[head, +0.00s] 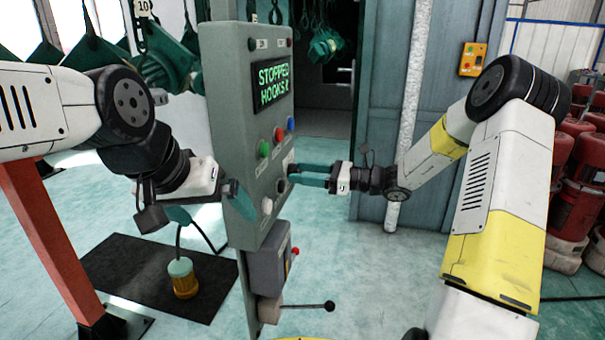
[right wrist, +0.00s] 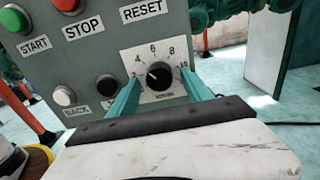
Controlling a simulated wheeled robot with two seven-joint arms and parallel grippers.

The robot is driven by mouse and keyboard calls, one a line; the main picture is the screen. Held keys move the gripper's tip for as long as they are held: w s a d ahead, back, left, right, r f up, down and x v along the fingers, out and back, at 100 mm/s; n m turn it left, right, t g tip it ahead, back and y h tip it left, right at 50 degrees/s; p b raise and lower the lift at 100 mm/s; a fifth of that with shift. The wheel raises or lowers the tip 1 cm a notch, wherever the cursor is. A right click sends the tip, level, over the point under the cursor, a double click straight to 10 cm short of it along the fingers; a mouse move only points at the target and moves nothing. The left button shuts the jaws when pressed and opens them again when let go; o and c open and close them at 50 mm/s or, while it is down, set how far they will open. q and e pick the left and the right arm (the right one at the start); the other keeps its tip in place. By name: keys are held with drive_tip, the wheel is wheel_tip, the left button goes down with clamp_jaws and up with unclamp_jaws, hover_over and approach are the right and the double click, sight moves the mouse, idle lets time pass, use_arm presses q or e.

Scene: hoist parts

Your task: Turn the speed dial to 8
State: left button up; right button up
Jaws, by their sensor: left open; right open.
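The speed dial (right wrist: 159,76) is a black round knob on a white plate marked 2 to 10, on the front of the grey control box (head: 237,130). Its small white mark points to the left, near the low numbers; the exact value is hard to tell. My right gripper (right wrist: 162,83) is open, one teal finger on each side of the knob; I cannot tell whether they touch it. In the head view that gripper (head: 291,173) reaches the box from the right and partly hides the dial. My left gripper (head: 212,207) is open and empty at the box's left side.
Green START (right wrist: 14,19), red STOP (right wrist: 68,5) and a RESET label (right wrist: 143,9) are above the dial. White (right wrist: 64,96) and black (right wrist: 107,85) buttons sit left of it. The display (head: 272,83) reads STOPPED. A lever (head: 310,307) sticks out below the box.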

clamp_jaws()
drive_tip(key=shift+m, duration=0.3)
drive_tip(key=m, duration=1.1)
drive_tip(key=shift+m, duration=2.1)
